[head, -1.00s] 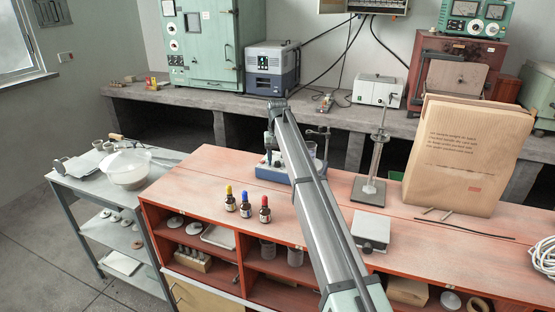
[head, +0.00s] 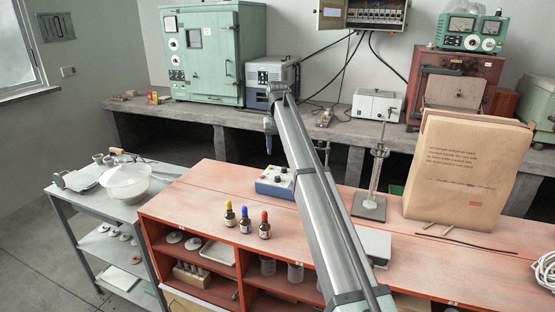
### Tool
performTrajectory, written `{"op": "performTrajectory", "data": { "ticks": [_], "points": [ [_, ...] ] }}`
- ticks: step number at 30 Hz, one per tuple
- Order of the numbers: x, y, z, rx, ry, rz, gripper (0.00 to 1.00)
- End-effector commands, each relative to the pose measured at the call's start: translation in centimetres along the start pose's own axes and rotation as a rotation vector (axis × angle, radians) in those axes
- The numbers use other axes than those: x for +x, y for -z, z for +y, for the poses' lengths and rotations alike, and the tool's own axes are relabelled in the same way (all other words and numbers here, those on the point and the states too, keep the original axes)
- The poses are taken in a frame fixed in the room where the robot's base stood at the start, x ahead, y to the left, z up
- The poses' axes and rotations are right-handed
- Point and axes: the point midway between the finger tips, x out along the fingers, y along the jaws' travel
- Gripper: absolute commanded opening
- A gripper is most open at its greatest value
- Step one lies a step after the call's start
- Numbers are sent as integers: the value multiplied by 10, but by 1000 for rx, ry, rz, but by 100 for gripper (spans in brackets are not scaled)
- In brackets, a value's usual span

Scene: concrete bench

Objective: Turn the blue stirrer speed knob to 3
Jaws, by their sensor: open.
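The blue stirrer (head: 274,187) stands on the back part of the red bench, partly hidden by my arm. Its pale front panel carries small knobs, too small here to tell which is the blue speed knob or where it points. My gripper (head: 268,151) hangs downward above the stirrer's left part, apart from it. It looks empty; its fingers are very small in this view.
Bottles with yellow (head: 229,213), blue (head: 245,220) and red (head: 264,224) caps stand in front of the stirrer. My arm covers the bench just right of the stirrer.

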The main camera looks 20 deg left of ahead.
Motion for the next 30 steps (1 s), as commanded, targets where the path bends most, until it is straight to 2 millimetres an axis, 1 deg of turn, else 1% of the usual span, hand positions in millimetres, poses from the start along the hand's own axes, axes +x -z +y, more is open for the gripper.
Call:
{"op": "performTrajectory", "data": {
  "ticks": [1,3,9,24,26,29,30],
  "points": [
    [-7,1,0,0,0,0,52],
    [-13,1,0,0,0,0,52],
    [-23,0,0,0,0,0,52],
    [-23,0,-1,0,0,1,52],
    [-21,-1,-8,-2,1,8,52],
    [-13,-4,-34,-7,5,39,52],
    [-8,-6,-50,-10,8,60,52]
  ]
}}
